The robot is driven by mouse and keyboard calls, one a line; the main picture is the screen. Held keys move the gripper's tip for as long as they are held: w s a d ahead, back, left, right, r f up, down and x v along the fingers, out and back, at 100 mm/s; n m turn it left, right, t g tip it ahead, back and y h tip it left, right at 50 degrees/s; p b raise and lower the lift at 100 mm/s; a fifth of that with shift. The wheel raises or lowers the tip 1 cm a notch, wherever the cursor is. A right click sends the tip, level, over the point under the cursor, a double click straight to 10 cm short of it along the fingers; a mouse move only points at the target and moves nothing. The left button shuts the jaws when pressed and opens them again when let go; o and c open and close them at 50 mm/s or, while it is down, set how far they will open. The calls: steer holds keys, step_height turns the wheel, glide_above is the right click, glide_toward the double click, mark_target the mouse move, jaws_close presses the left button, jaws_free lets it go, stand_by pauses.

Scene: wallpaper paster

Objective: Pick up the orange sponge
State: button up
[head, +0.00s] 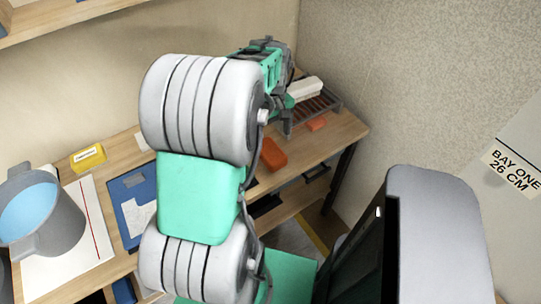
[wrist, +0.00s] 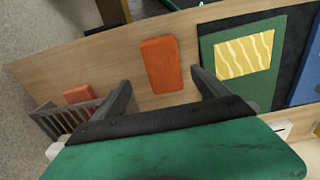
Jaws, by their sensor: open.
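An orange block, which looks like the sponge (head: 272,155), lies flat on the wooden table near its front edge. In the wrist view the sponge (wrist: 161,64) shows just ahead of and between the two fingertips. My gripper (wrist: 160,80) is open with nothing held, above the table; how high cannot be told. In the head view my gripper (head: 287,120) is partly hidden behind my arm. A smaller orange-red piece (wrist: 79,94) lies to the left beside the rack; it also shows in the head view (head: 317,124).
A slatted rack (head: 322,105) with a white block (head: 303,90) stands near the wall. A patterned yellow piece (wrist: 243,55) lies on a green mat (wrist: 212,70) right of the sponge. A grey bucket (head: 62,232) and yellow box (head: 88,157) are at the left.

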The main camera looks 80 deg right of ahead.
mark_target(270, 150)
steer(key=f, duration=0.7)
steer(key=shift+w+a+f+p, duration=0.15)
steer(key=shift+w+f+p, duration=0.1)
steer(key=shift+f+p, duration=0.05)
steer(key=shift+c, duration=0.3)
steer(key=c, duration=1.4)
